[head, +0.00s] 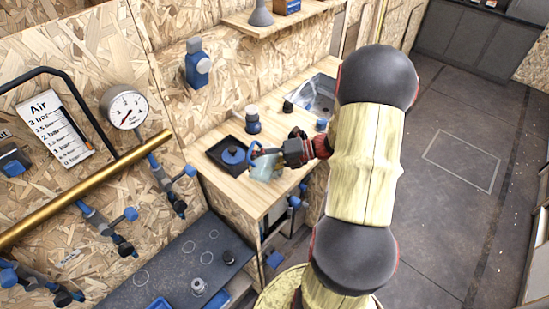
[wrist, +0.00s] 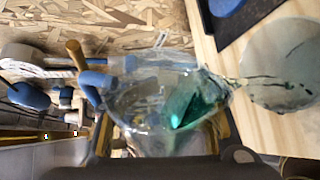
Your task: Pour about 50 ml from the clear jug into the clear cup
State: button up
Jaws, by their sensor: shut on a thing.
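The clear jug (head: 264,166), with a blue part at its top, is held above the wooden counter by my gripper (head: 284,153). In the wrist view the jug (wrist: 145,105) is tilted, with green liquid (wrist: 185,105) gathered near its right-hand end. Thin dark streaks run from that end towards a round, pale see-through shape (wrist: 285,65) over the counter. It looks like the clear cup, but its outline is unclear. In the head view I cannot make out the cup; the jug and arm may hide it. My gripper is shut on the jug.
A black tray (head: 222,165) with a blue-topped item lies left of the jug. A pressure gauge (head: 125,107) and brass pipe (head: 95,190) are left.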

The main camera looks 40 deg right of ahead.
jog(key=shift+w+r+y+p, duration=0.25)
jog(key=shift+w+y+p, duration=0.05)
jog(key=shift+p, duration=0.75)
jog(key=shift+a, duration=0.1)
jog(key=shift+r+m+p, duration=0.15)
jog(key=shift+m+p, duration=0.15)
jog(key=shift+p, duration=0.2)
jog(key=shift+p, duration=0.45)
jog(key=shift+f, duration=0.2)
jog(key=n+b, duration=0.1)
jog(key=b, duration=0.2)
jog(key=f+h+b, duration=0.1)
jog(key=b, duration=0.2)
jog(key=shift+s+a+f+n, duration=0.15)
jog(key=shift+s+a+n, duration=0.2)
jog(key=shift+a+n, duration=0.05)
jog(key=shift+h, duration=0.3)
